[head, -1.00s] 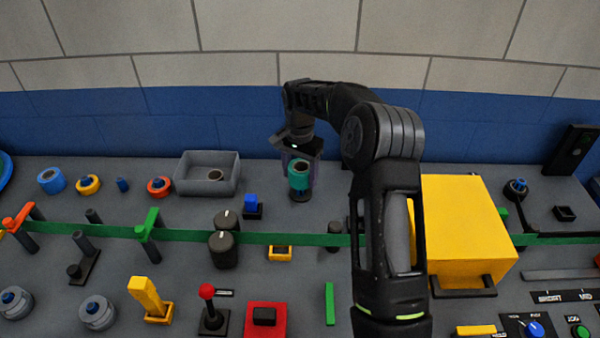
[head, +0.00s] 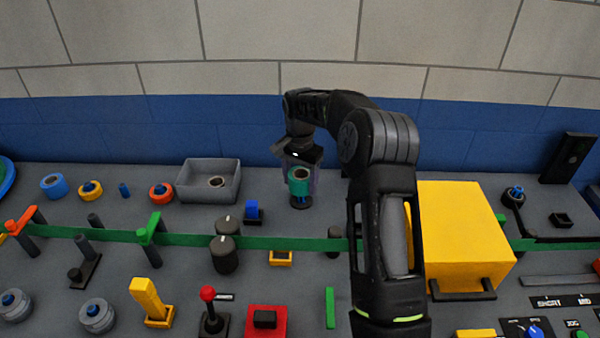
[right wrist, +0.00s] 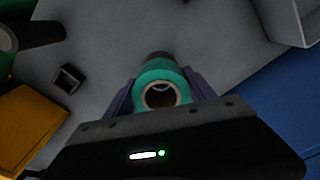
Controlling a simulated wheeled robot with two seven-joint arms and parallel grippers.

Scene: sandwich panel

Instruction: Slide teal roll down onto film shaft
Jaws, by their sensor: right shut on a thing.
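The teal roll (head: 299,183) is upright with its open core facing up, behind the middle of the panel. My right gripper (head: 300,172) is shut on it, with purple fingers on both sides, as the right wrist view of the roll (right wrist: 161,86) also shows. A short dark round base with a bit of blue, which looks like the film shaft (head: 301,203), stands directly below the roll. Most of the shaft is hidden by the roll, and I cannot tell how far it reaches inside the core. My left gripper is not in view.
A grey open bin (head: 208,184) stands left of the roll. A large yellow box (head: 462,235) stands to the right, beside my forearm. A green strip (head: 185,238) runs across the panel in front.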

